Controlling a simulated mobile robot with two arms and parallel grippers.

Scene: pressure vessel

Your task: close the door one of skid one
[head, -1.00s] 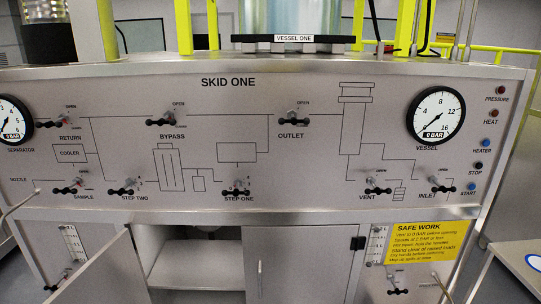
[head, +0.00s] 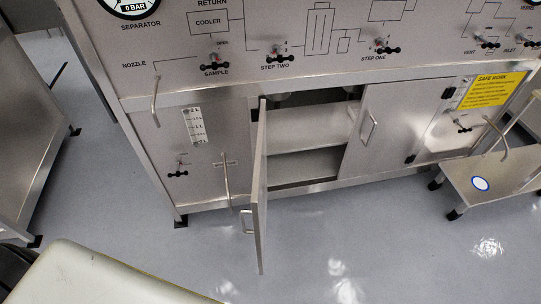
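Skid one's front panel (head: 330,38) fills the top of the head view. In the lower cabinet, the left door (head: 260,190) stands swung out toward me, seen nearly edge-on, with a bar handle (head: 244,221) on its left face. Behind it the cabinet opening shows a bare metal shelf (head: 310,128) inside. The right door (head: 385,125) is shut and has its own handle (head: 368,127). No marking on the doors is readable. Neither of my grippers is in view.
A low metal step or cart (head: 500,175) with a blue-ringed white disc stands at the right. Another metal cabinet (head: 30,130) stands at the left. A thin bent rail (head: 155,105) juts from the skid's front. Grey floor (head: 370,235) before the cabinet is clear.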

